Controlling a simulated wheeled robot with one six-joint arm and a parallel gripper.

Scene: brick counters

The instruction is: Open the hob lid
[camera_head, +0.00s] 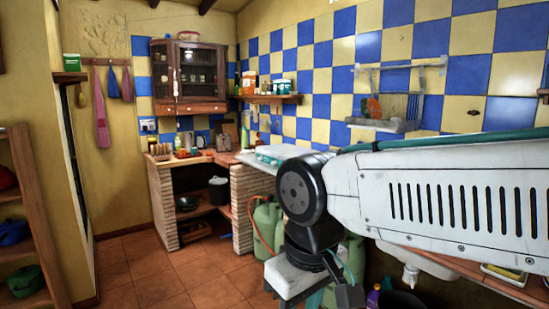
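A pale, flat-topped appliance with a teal-green front (270,156) sits on the counter past the brick corner. It looks like the hob. A flat white surface on its top seems to be the lid, lying down, but it is small here and my arm hides its right part. My arm enters from the right, bends at a dark round joint in front of the counter and runs down to the bottom edge. The fingertips of my gripper do not show, and nothing of mine visibly touches the hob.
A brick counter (242,212) and a wall cabinet (188,76) are at the back. A wooden shelf (30,215) stands at the left. The tiled floor (165,275) between is clear.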

